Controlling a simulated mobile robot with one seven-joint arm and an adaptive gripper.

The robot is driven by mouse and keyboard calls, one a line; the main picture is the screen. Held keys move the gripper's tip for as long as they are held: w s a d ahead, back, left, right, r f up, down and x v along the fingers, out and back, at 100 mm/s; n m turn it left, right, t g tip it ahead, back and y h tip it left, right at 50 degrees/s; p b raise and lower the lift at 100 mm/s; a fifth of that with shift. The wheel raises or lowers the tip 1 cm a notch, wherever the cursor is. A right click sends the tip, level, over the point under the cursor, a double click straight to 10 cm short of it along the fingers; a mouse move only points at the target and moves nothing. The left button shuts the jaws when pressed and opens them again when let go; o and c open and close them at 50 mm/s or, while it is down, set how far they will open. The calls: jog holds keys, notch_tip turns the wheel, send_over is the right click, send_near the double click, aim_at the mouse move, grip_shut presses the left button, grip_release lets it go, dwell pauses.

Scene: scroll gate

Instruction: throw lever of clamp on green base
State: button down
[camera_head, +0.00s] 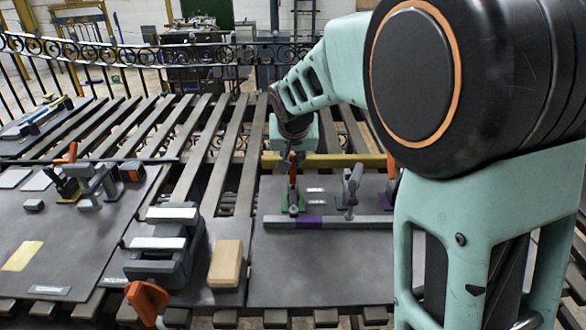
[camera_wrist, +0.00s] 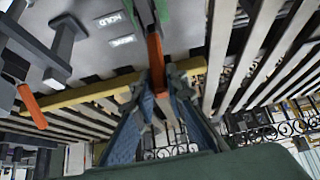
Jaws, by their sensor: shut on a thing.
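The clamp on the green base (camera_head: 293,207) stands on the right grey board, with its orange lever (camera_head: 292,172) upright. In the wrist view the orange lever (camera_wrist: 156,60) runs down between the fingers of my gripper (camera_wrist: 160,88), and part of the green base (camera_wrist: 161,10) shows at the top edge. My gripper is shut on the lever. In the head view my gripper (camera_head: 292,154) is above the clamp, its fingers small and partly hidden. A grey clamp (camera_head: 351,188) and a clamp on a purple base (camera_head: 391,187) stand to the right, the latter partly hidden by my arm.
A grey bar (camera_head: 270,222) with a purple mark lies in front of the clamps. A yellow bar (camera_head: 345,161) runs behind them. A vise (camera_head: 165,245) and a wooden block (camera_head: 226,263) are at the left. The board's front is clear.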

jog(key=shift+s+f+t+b, duration=0.35)
jog(key=shift+s+t+b, duration=0.2)
jog(key=shift+b, duration=2.5)
jog(key=shift+s+r+t+b, duration=0.15)
jog(key=shift+s+t+b, duration=0.1)
jog(key=shift+b, duration=0.3)
jog(key=c, duration=1.9)
grip_release()
jog(key=shift+c, duration=0.2)
notch_tip(320, 180, up, 10)
